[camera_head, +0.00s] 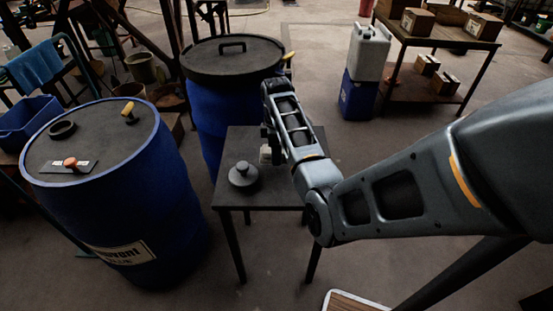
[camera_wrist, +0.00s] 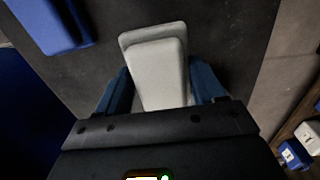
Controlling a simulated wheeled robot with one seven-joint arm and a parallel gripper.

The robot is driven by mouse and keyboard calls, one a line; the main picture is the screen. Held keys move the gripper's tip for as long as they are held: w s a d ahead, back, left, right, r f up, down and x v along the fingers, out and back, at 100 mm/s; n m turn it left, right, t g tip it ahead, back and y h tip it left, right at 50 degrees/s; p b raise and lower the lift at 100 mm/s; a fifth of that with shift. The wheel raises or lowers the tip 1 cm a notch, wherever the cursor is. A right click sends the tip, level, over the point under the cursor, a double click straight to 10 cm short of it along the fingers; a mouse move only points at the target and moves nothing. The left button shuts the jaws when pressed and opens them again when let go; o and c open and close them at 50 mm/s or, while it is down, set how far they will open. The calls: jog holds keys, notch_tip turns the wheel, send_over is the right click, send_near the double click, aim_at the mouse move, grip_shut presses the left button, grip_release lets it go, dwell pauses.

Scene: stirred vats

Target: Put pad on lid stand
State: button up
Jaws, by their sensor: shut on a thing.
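A pale grey-white pad (camera_wrist: 160,72) with rounded corners sits between the blue fingers of my gripper (camera_wrist: 163,85) in the wrist view, and the gripper is shut on it. In the head view the pad (camera_head: 265,155) shows as a small pale patch below my wrist, partly hidden by my arm. It is over or on the small dark square table (camera_head: 290,196), which looks like the lid stand. I cannot tell whether the pad touches the tabletop. A dark round knobbed piece (camera_head: 243,175) stands on the table, left of the pad.
A blue vat with a dark handled lid (camera_head: 230,62) stands behind the table. Another blue drum (camera_head: 115,215) stands at left, with small items on top. A white canister (camera_head: 368,52) and a shelf with boxes (camera_head: 440,45) are at back right.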

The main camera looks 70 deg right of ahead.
jog(key=shift+f, duration=1.95)
jog(key=shift+f, duration=0.1)
jog(key=o, duration=1)
notch_tip(320, 180, up, 12)
jog(key=shift+r, duration=0.15)
